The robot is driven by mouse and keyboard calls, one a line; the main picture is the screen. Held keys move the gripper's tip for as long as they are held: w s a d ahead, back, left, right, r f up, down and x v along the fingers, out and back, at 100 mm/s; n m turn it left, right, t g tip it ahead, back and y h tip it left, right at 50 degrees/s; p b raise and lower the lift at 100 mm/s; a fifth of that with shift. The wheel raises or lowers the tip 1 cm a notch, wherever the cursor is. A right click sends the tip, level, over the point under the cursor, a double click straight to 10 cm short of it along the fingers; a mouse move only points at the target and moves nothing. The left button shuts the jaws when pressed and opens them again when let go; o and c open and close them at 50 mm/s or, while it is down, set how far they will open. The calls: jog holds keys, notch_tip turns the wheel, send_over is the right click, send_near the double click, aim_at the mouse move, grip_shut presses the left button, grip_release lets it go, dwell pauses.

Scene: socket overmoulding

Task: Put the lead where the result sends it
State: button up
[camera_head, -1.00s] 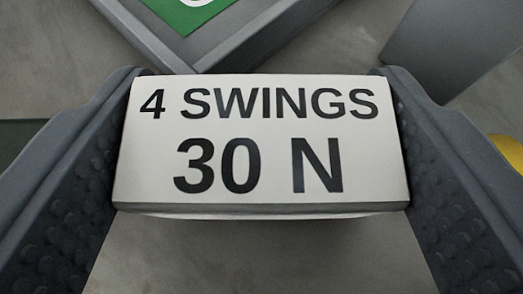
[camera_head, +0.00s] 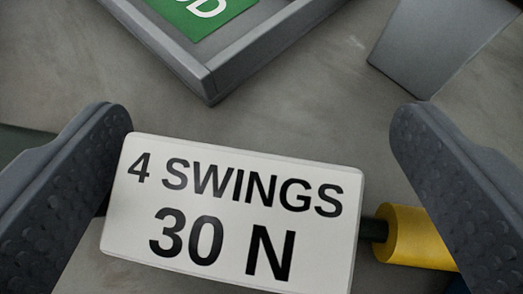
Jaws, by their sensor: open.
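A white plate (camera_head: 232,212) with the black words "4 SWINGS 30 N" lies tilted between the fingers of my gripper (camera_head: 255,150). The gripper is open, with a gap between the plate and the right finger; the left finger is close to the plate's left edge, and I cannot tell if they touch. A yellow cylinder (camera_head: 410,236) on a dark rod sticks out at the plate's right side, partly behind the right finger. A grey tray (camera_head: 212,80) with a green label ending in "D" is at the top. I cannot make out a lead for certain.
A grey block or panel (camera_head: 435,45) stands at the top right. Bare grey surface (camera_head: 320,105) lies between the tray, this block and the plate. A little dark blue shows at the bottom right corner.

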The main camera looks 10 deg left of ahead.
jog(key=p+v, duration=0.1)
jog(key=v, duration=0.8)
jog(key=shift+s+r, duration=0.2)
jog(key=shift+s, duration=0.1)
